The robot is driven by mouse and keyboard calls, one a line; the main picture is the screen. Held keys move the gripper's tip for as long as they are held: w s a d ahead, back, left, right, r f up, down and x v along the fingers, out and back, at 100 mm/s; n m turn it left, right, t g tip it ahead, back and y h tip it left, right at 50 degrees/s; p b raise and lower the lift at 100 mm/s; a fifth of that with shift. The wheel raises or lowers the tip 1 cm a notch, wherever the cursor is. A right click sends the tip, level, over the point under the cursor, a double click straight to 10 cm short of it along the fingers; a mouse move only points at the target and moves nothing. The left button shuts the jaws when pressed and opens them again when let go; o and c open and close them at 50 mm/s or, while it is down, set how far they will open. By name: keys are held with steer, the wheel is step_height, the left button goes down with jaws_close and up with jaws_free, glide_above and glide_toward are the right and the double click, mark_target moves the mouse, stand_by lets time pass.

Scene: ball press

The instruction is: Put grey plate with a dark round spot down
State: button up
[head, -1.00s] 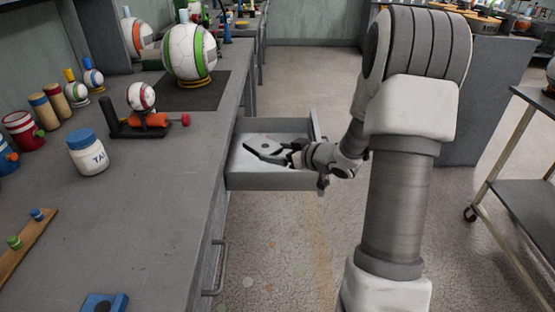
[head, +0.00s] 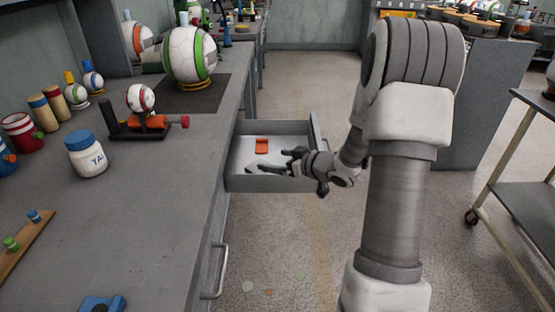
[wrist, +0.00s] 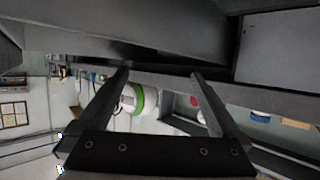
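The open drawer (head: 270,184) sticks out from the bench, with a pale floor inside. A small grey flat shape (head: 264,168) shows low on that floor, beside my fingertips in the head view; it looks like the grey plate, but I cannot make out its dark spot. My gripper (head: 287,160) is over the drawer's front right part. In the wrist view my gripper (wrist: 161,72) has its two fingers wide apart, with nothing between them. Whether a finger touches the grey shape I cannot tell.
An orange piece (head: 262,145) lies at the back of the drawer. The bench (head: 130,220) on the left carries a white jar (head: 87,155), a small press (head: 148,125) and a large ball (head: 188,55). A cart (head: 515,190) stands at the right.

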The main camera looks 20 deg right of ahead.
steer(key=shift+r, duration=0.1)
steer(key=r+p+v, duration=0.1)
steer(key=p+v, duration=0.3)
steer(key=v, duration=0.8)
steer(key=shift+p, duration=0.3)
steer(key=shift+d+r, duration=0.1)
